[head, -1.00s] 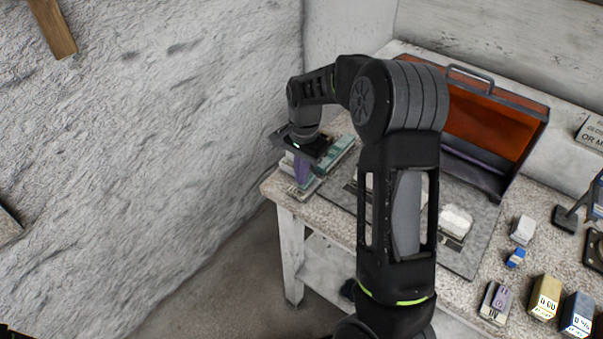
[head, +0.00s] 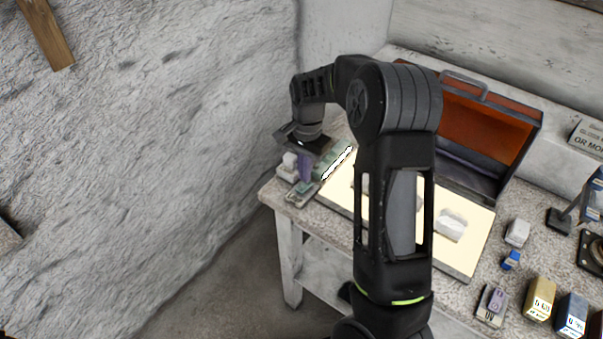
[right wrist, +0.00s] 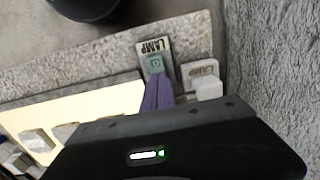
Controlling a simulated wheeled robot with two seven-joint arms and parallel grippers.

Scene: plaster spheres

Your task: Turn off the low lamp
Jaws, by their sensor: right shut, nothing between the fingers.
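The low lamp (head: 337,163) is a long green bar at the back left of the bench, with a bright white strip along its edge. It is lit, and the board (head: 335,198) in front of it glows pale cream. My left gripper is not in view.
An open case with an orange lining (head: 475,125) stands at the back. Pale plaster pieces (head: 451,226) lie on the board, partly hidden by my right arm. Several small boxes (head: 540,298) stand at the front right. The rough wall (head: 170,150) is close on the left.

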